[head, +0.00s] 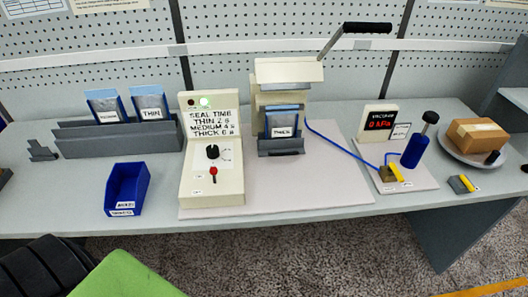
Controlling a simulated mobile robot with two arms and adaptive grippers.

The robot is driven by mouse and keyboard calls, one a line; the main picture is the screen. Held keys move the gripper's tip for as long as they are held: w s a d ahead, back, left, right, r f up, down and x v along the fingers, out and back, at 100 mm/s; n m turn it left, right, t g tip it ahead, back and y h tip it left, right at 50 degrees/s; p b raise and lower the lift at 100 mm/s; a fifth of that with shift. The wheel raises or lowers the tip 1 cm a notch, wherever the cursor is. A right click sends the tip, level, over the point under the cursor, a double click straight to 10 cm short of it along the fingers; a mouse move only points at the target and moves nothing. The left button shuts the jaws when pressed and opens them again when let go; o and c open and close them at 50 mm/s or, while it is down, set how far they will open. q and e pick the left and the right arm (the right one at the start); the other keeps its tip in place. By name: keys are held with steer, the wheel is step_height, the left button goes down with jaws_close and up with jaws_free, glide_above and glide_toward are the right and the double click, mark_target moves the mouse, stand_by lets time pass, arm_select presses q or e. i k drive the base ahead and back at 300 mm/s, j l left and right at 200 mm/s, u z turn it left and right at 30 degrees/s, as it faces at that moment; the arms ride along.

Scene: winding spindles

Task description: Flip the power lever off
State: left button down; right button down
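The power lever (213,173) is a small red-tipped lever low on the front of the cream control box (190,160). It sits below a black knob (212,152), with small labels around it that are too small to read. The box panel reads seal time, with thin, medium and thick settings. Neither of my grippers is in view.
Right of the box stands a cream sealing press (289,72) with a long black-handled arm, a pouch in front. Pouches stand in a grey rack (90,140) at left. A blue bin (127,190) lies near the front edge. A vacuum gauge (379,121) and pump (415,150) stand right.

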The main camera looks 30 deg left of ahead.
mark_target(213, 170)
steer(key=u, duration=1.35)
